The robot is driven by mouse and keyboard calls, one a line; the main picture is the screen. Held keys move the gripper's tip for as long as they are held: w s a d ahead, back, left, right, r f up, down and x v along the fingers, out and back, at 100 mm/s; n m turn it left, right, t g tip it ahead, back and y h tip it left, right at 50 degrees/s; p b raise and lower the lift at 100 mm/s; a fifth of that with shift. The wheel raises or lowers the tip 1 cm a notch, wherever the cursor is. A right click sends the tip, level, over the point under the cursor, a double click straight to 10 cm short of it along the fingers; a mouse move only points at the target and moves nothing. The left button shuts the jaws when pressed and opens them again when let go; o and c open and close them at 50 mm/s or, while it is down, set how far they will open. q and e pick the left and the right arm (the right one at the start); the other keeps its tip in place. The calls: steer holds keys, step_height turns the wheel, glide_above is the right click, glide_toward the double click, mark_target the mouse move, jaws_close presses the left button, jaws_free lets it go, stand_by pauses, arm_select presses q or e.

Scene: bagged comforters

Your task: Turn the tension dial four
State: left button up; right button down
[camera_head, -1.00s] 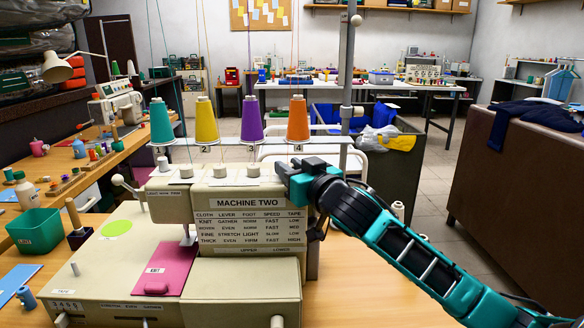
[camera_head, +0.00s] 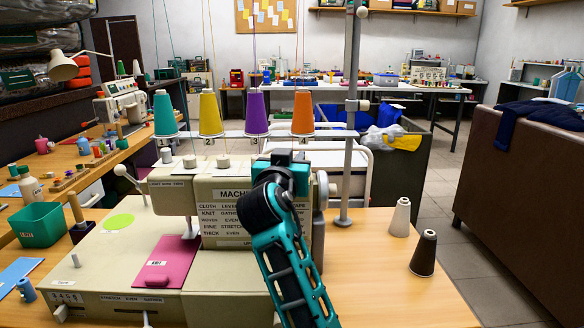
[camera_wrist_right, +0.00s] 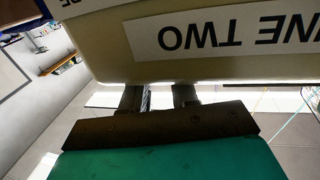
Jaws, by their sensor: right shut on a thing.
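The cream sewing machine labelled MACHINE TWO (camera_head: 215,242) stands on the wooden table. Three pale tension dials show on its top: the first (camera_head: 166,156), second (camera_head: 190,161) and third (camera_head: 223,161). Dial four is hidden behind my right gripper (camera_head: 283,160), which is at the top right of the machine below the orange cone (camera_head: 303,113). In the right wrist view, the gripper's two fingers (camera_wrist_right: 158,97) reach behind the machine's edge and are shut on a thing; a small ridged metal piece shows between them. My left gripper is not in view.
Teal (camera_head: 164,114), yellow (camera_head: 210,113) and purple (camera_head: 256,114) cones stand on the rack behind. A metal pole (camera_head: 350,140) rises behind the machine. The table's right front is clear.

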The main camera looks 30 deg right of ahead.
steer(key=shift+m+g+h, duration=0.3)
steer(key=shift+h, duration=0.1)
steer(key=c, duration=0.9)
jaws_free()
steer(key=shift+o, duration=0.2)
steer(key=shift+a, duration=0.1)
